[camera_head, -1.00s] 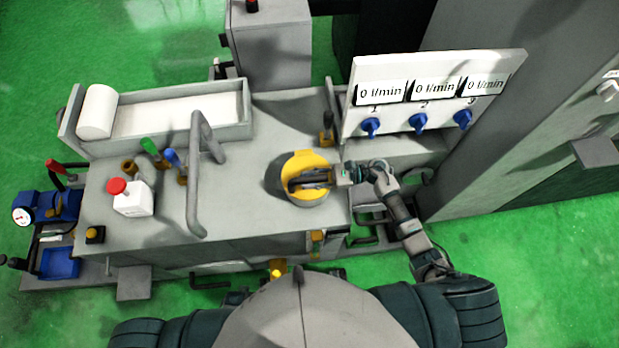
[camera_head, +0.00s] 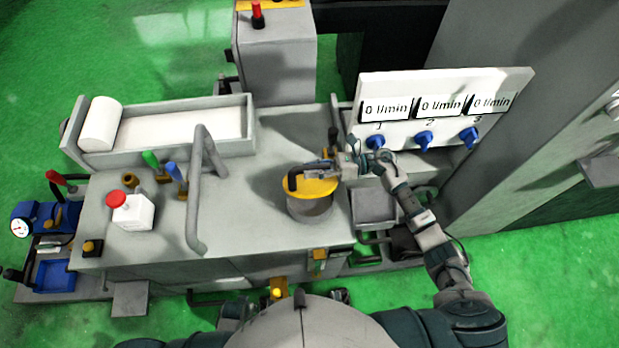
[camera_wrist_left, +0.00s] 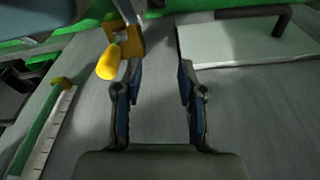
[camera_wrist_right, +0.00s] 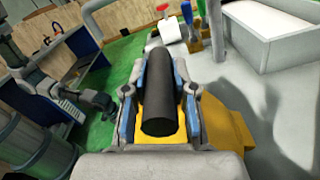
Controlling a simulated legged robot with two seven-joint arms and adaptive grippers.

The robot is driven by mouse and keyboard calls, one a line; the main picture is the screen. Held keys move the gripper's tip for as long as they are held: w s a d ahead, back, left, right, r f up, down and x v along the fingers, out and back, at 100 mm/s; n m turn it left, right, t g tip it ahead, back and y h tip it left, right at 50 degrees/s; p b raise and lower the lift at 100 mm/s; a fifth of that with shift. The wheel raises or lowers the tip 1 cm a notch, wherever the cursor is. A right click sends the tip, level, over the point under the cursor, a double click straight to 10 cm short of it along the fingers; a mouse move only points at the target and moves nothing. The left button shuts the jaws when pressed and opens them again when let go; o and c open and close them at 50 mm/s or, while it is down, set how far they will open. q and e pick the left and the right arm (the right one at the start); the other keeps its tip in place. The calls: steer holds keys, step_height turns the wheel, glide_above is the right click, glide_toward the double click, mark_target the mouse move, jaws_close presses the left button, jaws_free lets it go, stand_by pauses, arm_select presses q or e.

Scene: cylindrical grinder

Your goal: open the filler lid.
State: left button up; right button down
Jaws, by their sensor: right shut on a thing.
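The yellow filler lid (camera_head: 318,189) shows at the round grey filler (camera_head: 311,209) on the machine top. It looks foreshortened and tilted, with more of the grey filler showing below its front edge; how far it is raised I cannot tell. My right gripper (camera_head: 310,169) is at the lid and is shut on its black handle. In the right wrist view the black handle (camera_wrist_right: 165,100) lies between both fingers, with the yellow lid (camera_wrist_right: 225,125) beneath. My left gripper (camera_wrist_left: 157,80) is open and empty in the left wrist view; it is not visible in the head view.
A bent grey pipe (camera_head: 194,190) stands left of the filler. Beyond it are a white box with a red button (camera_head: 131,212) and coloured levers (camera_head: 175,172). A panel with blue knobs (camera_head: 423,140) stands at the right. A trough (camera_head: 180,143) lies behind.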

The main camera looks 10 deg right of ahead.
arm_select(q)
steer(key=shift+w+r+b, duration=0.15)
steer(key=shift+w+r, duration=0.15)
steer(key=shift+r, duration=0.3)
steer(key=shift+w+r+b, duration=0.15)
steer(key=shift+w+r, duration=0.15)
steer(key=shift+r, duration=0.25)
arm_select(e)
steer(key=shift+w+d+r, duration=0.25)
steer(key=shift+w+d, duration=0.05)
steer(key=shift+w, duration=0.35)
arm_select(q)
steer(key=shift+a+f, duration=0.1)
arm_select(e)
steer(key=c, duration=1)
jaws_free()
steer(key=shift+c, duration=0.2)
arm_select(q)
steer(key=shift+w+d, duration=0.15)
steer(key=shift+d, duration=0.15)
arm_select(e)
steer(key=shift+o, duration=0.6)
steer(key=shift+d, duration=0.2)
arm_select(q)
steer(key=shift+s, duration=0.2)
arm_select(e)
steer(key=shift+d, duration=0.15)
